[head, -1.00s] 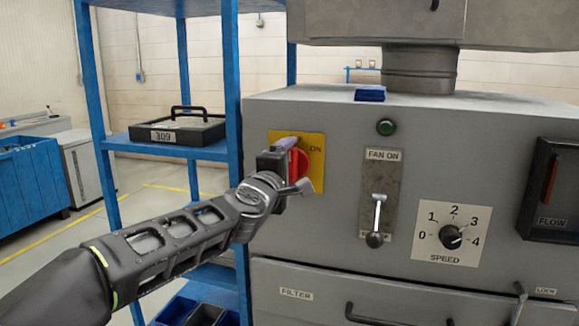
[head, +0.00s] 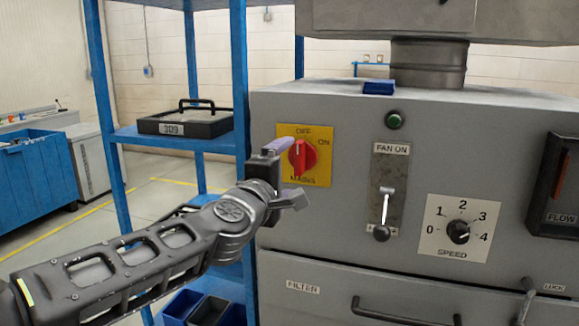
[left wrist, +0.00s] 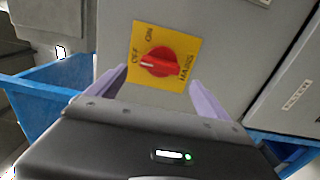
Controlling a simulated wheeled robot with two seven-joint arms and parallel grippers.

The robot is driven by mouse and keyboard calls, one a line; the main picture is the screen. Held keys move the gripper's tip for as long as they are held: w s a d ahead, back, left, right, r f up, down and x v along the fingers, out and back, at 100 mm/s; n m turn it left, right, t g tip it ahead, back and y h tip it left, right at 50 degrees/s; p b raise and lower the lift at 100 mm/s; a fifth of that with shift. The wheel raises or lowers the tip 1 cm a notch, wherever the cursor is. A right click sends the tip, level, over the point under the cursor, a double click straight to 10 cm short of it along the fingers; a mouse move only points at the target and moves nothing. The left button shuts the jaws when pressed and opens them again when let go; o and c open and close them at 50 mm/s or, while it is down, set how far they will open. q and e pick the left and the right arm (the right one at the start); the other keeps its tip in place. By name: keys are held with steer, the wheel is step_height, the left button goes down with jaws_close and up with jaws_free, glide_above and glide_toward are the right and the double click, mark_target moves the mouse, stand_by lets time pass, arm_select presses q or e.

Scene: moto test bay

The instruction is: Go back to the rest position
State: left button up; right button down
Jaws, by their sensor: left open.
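The red mains switch (head: 302,157) sits on a yellow plate (head: 318,174) on the front of the grey machine. The switch's white mark is upright, towards OFF. My left gripper (head: 287,172) is open and empty, in front of and a little left of the switch, apart from it. In the left wrist view, its two lilac fingers (left wrist: 158,88) stand wide apart, with the red switch (left wrist: 160,62) beyond them and nothing between them. My left arm reaches in from the lower left. My right gripper is out of view.
A blue shelf rack (head: 241,80) stands close behind my left arm, with a black case marked 309 (head: 185,122) on its shelf. The machine (head: 350,110) fills the right, with a fan lever (head: 384,215), a speed dial (head: 458,232) and a drawer handle (head: 400,313).

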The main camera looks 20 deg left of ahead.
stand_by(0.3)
arm_select(q)
steer(key=s+d+f+m+g+h+p, duration=0.1)
steer(key=d+f+m+g, duration=0.25)
steer(key=f, duration=0.95)
steer(key=s+d+f+m+g+p, duration=0.15)
steer(key=f+m, duration=0.35)
steer(key=f, duration=0.8)
steer(key=s+d+f+m+g+h, duration=0.1)
steer(key=s+d+f+m+g, duration=0.2)
steer(key=f, duration=1)
steer(key=s+d+f+m+g+p, duration=0.1)
steer(key=s+f+g, duration=0.3)
steer(key=s+f, duration=0.8)
steer(key=s+d+f+m+g+h+p, duration=0.1)
steer(key=s+f+g, duration=0.4)
steer(key=s+f, duration=0.7)
steer(key=s+d+m+p, duration=0.1)
steer(key=s+m, duration=0.1)
steer(key=s, duration=0.2)
steer(key=shift+s+d+p, duration=0.2)
steer(key=shift+s+p, duration=0.2)
